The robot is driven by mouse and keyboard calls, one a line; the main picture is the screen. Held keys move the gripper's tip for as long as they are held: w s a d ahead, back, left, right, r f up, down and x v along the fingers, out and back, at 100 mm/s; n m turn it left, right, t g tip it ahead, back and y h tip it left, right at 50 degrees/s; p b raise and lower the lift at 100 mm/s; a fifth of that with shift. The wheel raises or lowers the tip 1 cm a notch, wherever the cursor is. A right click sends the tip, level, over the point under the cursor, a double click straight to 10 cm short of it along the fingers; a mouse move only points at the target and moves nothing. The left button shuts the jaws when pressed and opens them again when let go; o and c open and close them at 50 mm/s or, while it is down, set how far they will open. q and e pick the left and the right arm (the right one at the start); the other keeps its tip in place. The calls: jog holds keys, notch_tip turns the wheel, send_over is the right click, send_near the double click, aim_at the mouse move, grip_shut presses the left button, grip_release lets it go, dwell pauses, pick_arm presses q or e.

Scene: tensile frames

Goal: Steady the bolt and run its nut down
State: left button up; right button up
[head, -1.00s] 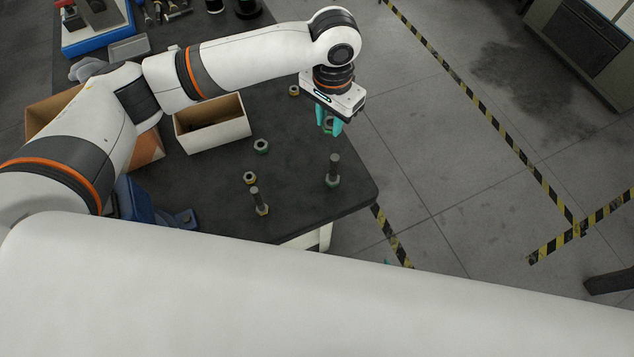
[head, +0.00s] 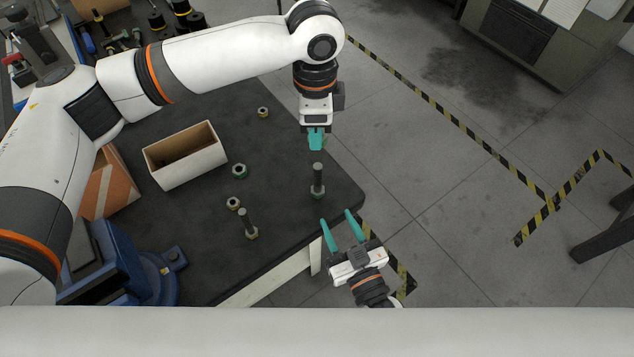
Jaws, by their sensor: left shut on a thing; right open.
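A dark bolt (head: 318,174) stands upright near the table's right corner, on a green-marked hex base (head: 317,193). My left gripper (head: 316,146) is just above and behind the bolt's top in the picture, fingers pointing down. It is shut on a nut, which the fingers almost wholly hide now; I cannot tell whether the nut touches the bolt. My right gripper (head: 336,217) is open and empty at the table's front right edge. Its teal fingers point toward the bolt and are apart from it.
Loose nuts lie on the table: one green-marked (head: 239,171), two yellowish (head: 233,203) (head: 263,112). A blue vise (head: 135,265) is at front left.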

aim_at(319, 185)
jog(key=x, duration=1.2)
grip_shut()
